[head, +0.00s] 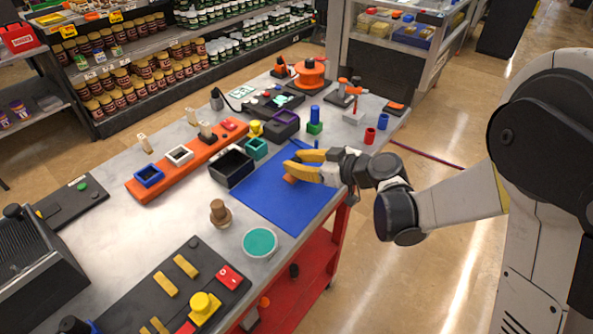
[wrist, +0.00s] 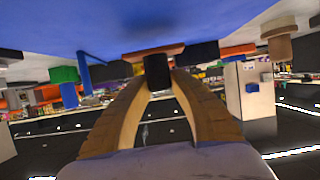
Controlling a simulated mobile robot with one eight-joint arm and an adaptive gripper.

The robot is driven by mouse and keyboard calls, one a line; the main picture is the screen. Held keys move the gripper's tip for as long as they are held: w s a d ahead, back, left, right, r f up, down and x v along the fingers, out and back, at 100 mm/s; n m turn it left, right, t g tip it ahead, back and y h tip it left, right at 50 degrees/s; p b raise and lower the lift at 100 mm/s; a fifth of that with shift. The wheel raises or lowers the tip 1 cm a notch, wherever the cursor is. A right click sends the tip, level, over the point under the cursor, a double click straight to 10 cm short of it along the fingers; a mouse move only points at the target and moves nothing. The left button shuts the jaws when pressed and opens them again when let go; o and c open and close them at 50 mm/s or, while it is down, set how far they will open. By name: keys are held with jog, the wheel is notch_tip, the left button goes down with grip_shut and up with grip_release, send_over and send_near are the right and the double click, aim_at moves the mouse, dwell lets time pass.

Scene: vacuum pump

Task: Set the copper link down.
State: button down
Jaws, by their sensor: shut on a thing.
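My gripper (head: 291,164), with yellow fingers, is low over the blue mat (head: 265,190) at the table's right side. It is shut on the copper link (head: 291,179), a small orange-brown piece showing at the lower fingertip. In the wrist view, the reddish-brown link (wrist: 140,52) lies across the tips of my gripper (wrist: 157,78), close under the blue mat surface (wrist: 200,15). A dark block shows between the fingertips there. The fingers hide part of the link, and I cannot tell whether it touches the mat.
A black open bin (head: 232,168) stands at the mat's left edge. A green block with a blue peg (head: 315,122) and a red cylinder (head: 369,136) stand behind. A teal-topped round dish (head: 259,242) and a brown knob (head: 219,212) are nearer. Much of the mat is bare.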

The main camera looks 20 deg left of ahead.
notch_tip(320, 180, down, 2)
jog(key=shift+f+b, duration=0.15)
jog(key=shift+b, duration=0.15)
jog(key=c, duration=1.2)
grip_release()
